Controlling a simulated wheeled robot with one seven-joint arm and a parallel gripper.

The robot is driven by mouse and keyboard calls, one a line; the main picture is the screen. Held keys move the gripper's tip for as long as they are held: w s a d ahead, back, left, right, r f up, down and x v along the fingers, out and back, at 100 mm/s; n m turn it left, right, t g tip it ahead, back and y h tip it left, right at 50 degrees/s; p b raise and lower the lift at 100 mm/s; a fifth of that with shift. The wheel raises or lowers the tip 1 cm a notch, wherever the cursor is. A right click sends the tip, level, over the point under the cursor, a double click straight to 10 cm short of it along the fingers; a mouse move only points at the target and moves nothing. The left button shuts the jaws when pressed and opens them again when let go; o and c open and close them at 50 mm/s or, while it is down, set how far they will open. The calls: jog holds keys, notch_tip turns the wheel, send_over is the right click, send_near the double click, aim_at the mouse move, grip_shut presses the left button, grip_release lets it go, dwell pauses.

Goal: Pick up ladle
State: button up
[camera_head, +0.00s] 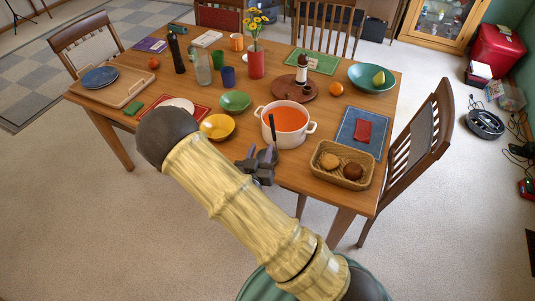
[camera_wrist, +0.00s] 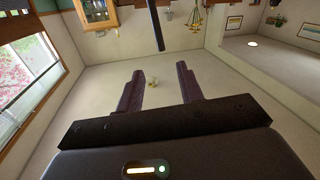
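A white two-handled pot (camera_head: 300,137) of orange soup stands near the front edge of the wooden table. The ladle (camera_head: 271,126) stands in it with its dark handle showing at the pot's left side; its bowl is hidden in the soup. My gripper (camera_head: 258,156) is just in front and to the left of the pot, near the handle. In the wrist view its two fingers (camera_wrist: 157,72) are apart with nothing between them. A dark bar (camera_wrist: 155,25) ahead of them may be the ladle handle.
A bread basket (camera_head: 341,166) is right of the pot. A yellow bowl (camera_head: 217,127) and a green bowl (camera_head: 235,101) are to its left. A blue mat (camera_head: 350,128) and a chair (camera_head: 425,135) are at the right. The wrist camera faces mostly ceiling and walls.

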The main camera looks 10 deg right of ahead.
jog(key=p, duration=0.3)
send_near(271, 121)
jog(key=x, duration=0.5)
jog(key=shift+r, duration=0.15)
jog(key=shift+w+d, duration=0.2)
jog(key=shift+a, duration=0.1)
jog(key=shift+w, duration=0.1)
